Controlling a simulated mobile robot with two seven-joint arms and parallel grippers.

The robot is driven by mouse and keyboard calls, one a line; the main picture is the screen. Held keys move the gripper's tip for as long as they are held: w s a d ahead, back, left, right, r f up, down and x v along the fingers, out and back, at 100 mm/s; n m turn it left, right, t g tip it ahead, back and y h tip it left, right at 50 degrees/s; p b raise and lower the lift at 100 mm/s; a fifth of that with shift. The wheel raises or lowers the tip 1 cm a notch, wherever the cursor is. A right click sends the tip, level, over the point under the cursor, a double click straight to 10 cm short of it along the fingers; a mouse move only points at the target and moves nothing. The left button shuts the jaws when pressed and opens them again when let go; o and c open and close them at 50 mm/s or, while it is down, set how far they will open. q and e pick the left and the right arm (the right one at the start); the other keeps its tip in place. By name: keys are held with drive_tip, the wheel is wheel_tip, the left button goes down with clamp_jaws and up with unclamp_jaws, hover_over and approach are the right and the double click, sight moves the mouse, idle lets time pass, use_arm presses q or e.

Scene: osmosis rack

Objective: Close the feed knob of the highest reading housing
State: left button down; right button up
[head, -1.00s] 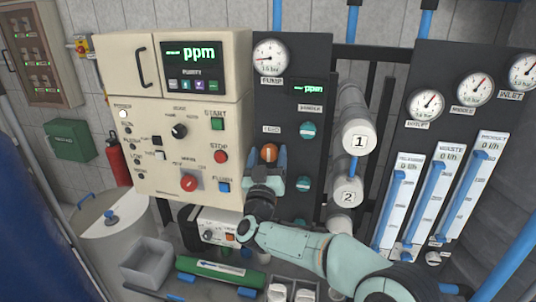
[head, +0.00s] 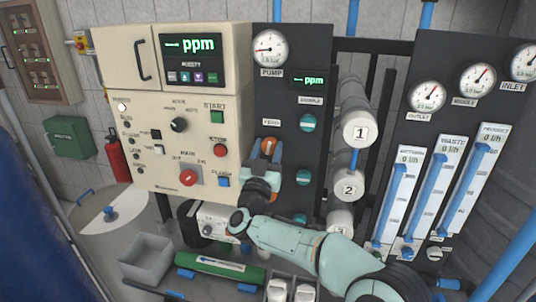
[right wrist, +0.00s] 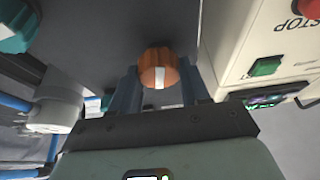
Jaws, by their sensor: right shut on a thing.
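An orange knob (head: 268,145) sits on the dark panel below a small label that is too blurred to read surely. My right gripper (head: 265,151) is shut on this knob, one blue finger on each side. In the right wrist view the orange knob (right wrist: 158,68) with its white mark lies between the fingers (right wrist: 160,82). White cylindrical housings stand to the right: housing 1 (head: 359,112), housing 2 (head: 347,173) and a third (head: 340,218) below. A sample display (head: 313,80) shows "ppm"; no number is legible. My left gripper is not in view.
Teal knobs (head: 308,123) line the panel right of the orange knob. The cream control cabinet (head: 150,180) with a red knob (head: 188,177) and buttons is close on the left. A grey bin (head: 147,262) and a green cylinder (head: 220,267) lie below.

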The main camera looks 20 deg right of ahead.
drive_tip(key=m+g+h+b, duration=0.1)
drive_tip(key=m, duration=0.3)
drive_tip(key=shift+h, duration=0.4)
drive_tip(key=m+g, duration=0.1)
drive_tip(key=m, duration=0.1)
drive_tip(key=m+g+h+b, duration=0.1)
drive_tip(key=m, duration=0.2)
drive_tip(key=shift+m+g, duration=0.3)
drive_tip(key=shift+g, duration=0.1)
drive_tip(key=m+g, duration=0.1)
drive_tip(key=m, duration=0.1)
drive_tip(key=m+g, duration=0.1)
drive_tip(key=m, duration=0.1)
drive_tip(key=shift+r+m+h, duration=0.15)
drive_tip(key=shift+m+h, duration=0.15)
drive_tip(key=shift+h, duration=0.1)
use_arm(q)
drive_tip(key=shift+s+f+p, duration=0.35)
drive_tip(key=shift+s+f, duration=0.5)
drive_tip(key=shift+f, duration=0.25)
use_arm(e)
drive_tip(key=m+g, duration=0.1)
drive_tip(key=m, duration=0.2)
drive_tip(key=m+g, duration=0.1)
drive_tip(key=m, duration=0.2)
drive_tip(key=shift+y, duration=0.4)
drive_tip(key=o, duration=1.1)
drive_tip(key=shift+w, duration=0.1)
drive_tip(key=shift+c, duration=0.2)
